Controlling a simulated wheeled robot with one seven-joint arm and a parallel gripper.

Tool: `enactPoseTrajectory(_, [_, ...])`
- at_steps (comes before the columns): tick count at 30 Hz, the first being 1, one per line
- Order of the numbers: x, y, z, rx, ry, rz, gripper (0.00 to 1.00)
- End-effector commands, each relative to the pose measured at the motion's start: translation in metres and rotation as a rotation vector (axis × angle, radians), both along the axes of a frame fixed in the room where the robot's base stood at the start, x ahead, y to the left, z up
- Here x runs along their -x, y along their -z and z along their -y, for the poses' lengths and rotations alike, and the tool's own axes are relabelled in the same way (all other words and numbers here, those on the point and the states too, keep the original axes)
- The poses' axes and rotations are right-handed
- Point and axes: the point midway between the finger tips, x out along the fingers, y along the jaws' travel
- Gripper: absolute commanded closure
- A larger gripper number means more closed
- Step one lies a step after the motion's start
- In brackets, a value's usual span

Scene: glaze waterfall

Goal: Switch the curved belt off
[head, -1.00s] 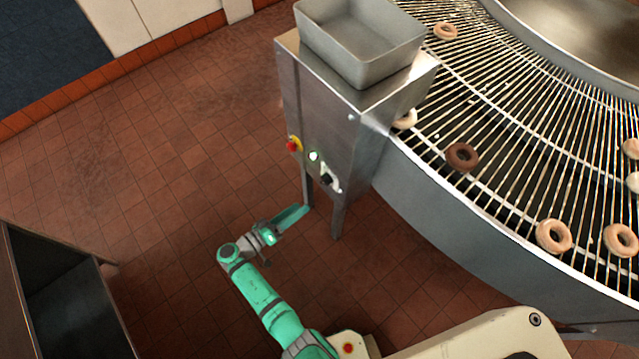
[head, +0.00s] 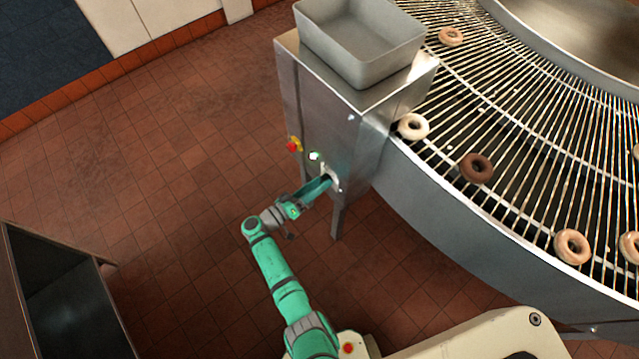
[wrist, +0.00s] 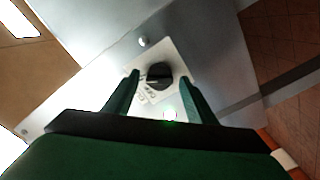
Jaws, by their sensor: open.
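The curved belt (head: 520,150) is a wire conveyor carrying several ring doughnuts. At its end stands a steel control cabinet (head: 318,110). On its face are a red stop button with a yellow surround (head: 294,145) and a lit white-green button (head: 314,156). In the wrist view a black rotary knob (wrist: 159,74) sits on a pale plate (wrist: 150,85), with small markings beside it. My gripper (head: 328,180) is at the cabinet face and hides the knob in the head view. In the wrist view my gripper (wrist: 160,88) is open, its green fingers on either side of the knob; contact cannot be told.
A grey metal bin (head: 360,40) sits on top of the cabinet. A dark open cabinet (head: 60,300) stands at the lower left. The tiled floor (head: 170,170) left of the control cabinet is clear.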

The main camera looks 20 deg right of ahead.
Motion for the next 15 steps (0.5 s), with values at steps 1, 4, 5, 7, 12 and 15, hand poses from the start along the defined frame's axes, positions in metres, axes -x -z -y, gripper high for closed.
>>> enactPoseTrajectory(1, [-0.001,-0.0002,0.0031,0.0,0.001,0.0,0.49])
enactPoseTrajectory(4, [-0.0018,-0.0002,0.0056,-0.001,0.001,0.0,0.49])
enactPoseTrajectory(5, [-0.002,-0.0002,0.0059,-0.001,0.001,0.0,0.49])
enactPoseTrajectory(7, [-0.0021,-0.0002,0.0061,-0.001,0.001,0.001,0.49])
enactPoseTrajectory(12, [-0.0017,-0.0001,0.0068,-0.001,0.002,0.001,0.56])
enactPoseTrajectory(15, [-0.0016,-0.0001,0.0067,-0.001,0.002,0.001,0.8])
